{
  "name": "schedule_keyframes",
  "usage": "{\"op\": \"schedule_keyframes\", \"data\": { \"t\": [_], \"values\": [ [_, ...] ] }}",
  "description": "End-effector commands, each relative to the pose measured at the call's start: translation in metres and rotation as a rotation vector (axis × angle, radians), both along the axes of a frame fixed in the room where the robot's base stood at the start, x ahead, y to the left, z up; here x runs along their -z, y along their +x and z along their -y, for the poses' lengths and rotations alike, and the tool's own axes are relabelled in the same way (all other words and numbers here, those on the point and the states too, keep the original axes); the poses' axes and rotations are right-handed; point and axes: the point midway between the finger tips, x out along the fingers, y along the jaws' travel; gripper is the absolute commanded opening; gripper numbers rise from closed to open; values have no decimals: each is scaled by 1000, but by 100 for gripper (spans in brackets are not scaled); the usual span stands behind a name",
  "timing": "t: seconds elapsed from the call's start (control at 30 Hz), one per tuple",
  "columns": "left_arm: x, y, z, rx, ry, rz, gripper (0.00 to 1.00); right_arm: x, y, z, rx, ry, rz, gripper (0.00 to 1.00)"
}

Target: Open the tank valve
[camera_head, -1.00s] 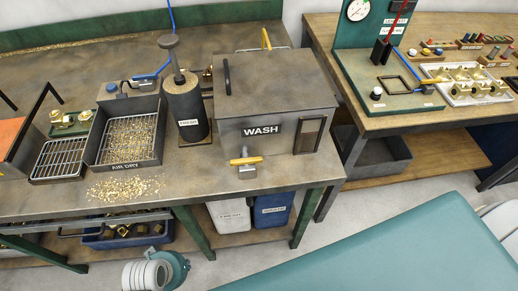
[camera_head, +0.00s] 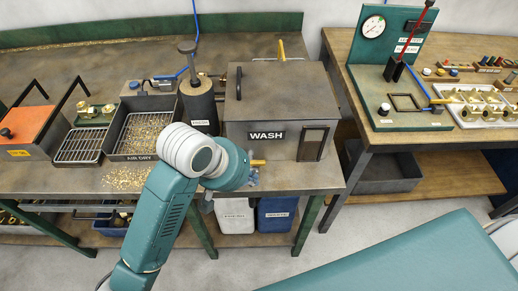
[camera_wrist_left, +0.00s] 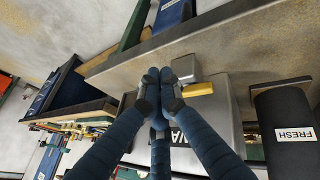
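The grey tank (camera_head: 280,95) labelled WASH stands on the bench. Its front valve has a yellow handle (camera_head: 258,162), partly hidden in the head view by my left wrist. In the left wrist view the yellow handle (camera_wrist_left: 198,89) lies beside a grey metal block (camera_wrist_left: 187,68). My left gripper (camera_head: 249,178) is at the bench's front edge by the valve, its fingers barely showing there. In the left wrist view the dark fingertips of my left gripper (camera_wrist_left: 159,78) are together, just left of the handle and block, with nothing visible between them. My right gripper is out of view.
A dark cylinder (camera_head: 199,105) labelled FRESH stands left of the tank. A mesh tray (camera_head: 140,132) marked AIR DRY is farther left. Another yellow handle (camera_head: 281,48) shows behind the tank. White (camera_head: 235,215) and blue (camera_head: 276,214) bins stand under the bench.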

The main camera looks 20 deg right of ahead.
Motion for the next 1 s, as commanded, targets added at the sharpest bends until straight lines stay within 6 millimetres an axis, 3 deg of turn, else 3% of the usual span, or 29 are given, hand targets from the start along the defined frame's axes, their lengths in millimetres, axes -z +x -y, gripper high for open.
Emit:
{"op": "schedule_keyframes", "data": {
  "t": [0.03, 0.2, 0.47, 0.7, 1.0],
  "values": [
    [-15, 7, 12, 17, 21, 11, 0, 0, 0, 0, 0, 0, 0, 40],
    [-49, 18, 37, 31, 128, 25, 0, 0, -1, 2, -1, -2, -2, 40],
    [-86, 37, 41, -34, 298, 72, 0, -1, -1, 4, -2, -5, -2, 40],
    [-98, 44, 37, -75, 355, 91, 0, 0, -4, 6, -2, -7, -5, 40],
    [-98, 45, 37, -75, 354, 91, 0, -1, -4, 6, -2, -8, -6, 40]
  ]
}}
